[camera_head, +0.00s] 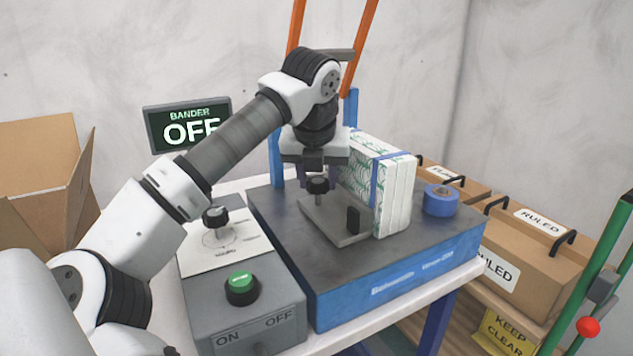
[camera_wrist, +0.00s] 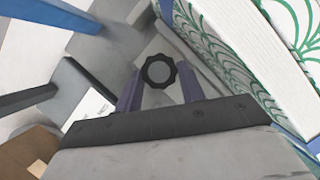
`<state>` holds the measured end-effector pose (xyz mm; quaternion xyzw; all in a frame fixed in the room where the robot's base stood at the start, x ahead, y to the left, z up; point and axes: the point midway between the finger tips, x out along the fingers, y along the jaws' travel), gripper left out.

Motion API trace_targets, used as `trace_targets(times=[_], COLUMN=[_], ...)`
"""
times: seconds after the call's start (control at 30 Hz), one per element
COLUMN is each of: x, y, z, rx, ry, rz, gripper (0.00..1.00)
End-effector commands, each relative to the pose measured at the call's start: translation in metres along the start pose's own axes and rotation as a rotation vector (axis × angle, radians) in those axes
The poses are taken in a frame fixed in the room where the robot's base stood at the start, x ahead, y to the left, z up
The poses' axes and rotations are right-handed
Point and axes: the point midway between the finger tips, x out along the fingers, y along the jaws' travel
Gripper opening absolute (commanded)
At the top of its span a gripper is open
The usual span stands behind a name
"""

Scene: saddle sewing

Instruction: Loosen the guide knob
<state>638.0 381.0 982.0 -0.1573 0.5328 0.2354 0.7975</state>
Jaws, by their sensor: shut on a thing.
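The guide knob (camera_head: 318,184) is black, with a lobed rim and a grey centre in the wrist view (camera_wrist: 159,71). It stands over the grey guide plate (camera_head: 338,227) on the bander's dark top. My gripper (camera_head: 318,173) points straight down over it. Its two purple fingers, seen in the wrist view (camera_wrist: 160,88), are shut on the knob from both sides. The fingers' lower ends are partly hidden in the head view.
A banded stack of white-green packs (camera_head: 378,182) stands close right of the gripper. Blue tape (camera_head: 440,200) lies further right. A control box with a dial (camera_head: 215,217) and green button (camera_head: 241,284) is at the left. The sign (camera_head: 187,124) reads OFF.

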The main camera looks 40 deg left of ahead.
Motion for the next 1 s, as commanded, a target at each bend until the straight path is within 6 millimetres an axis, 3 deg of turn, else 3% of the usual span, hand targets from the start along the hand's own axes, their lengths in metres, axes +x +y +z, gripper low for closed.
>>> trace_targets(times=[0.63,0.67,0.8,1.0], x=[-0.0009,-0.0008,-0.0007,-0.0004], y=[-0.0006,-0.0006,-0.0006,-0.0006], z=[0.0005,0.0005,0.0004,0.0002], rx=[-0.043,-0.043,-0.043,-0.043], ry=[-0.001,-0.001,-0.001,0.0], rz=[0.018,0.018,0.018,0.018], gripper=[0.16,0.43,0.61,0.61])
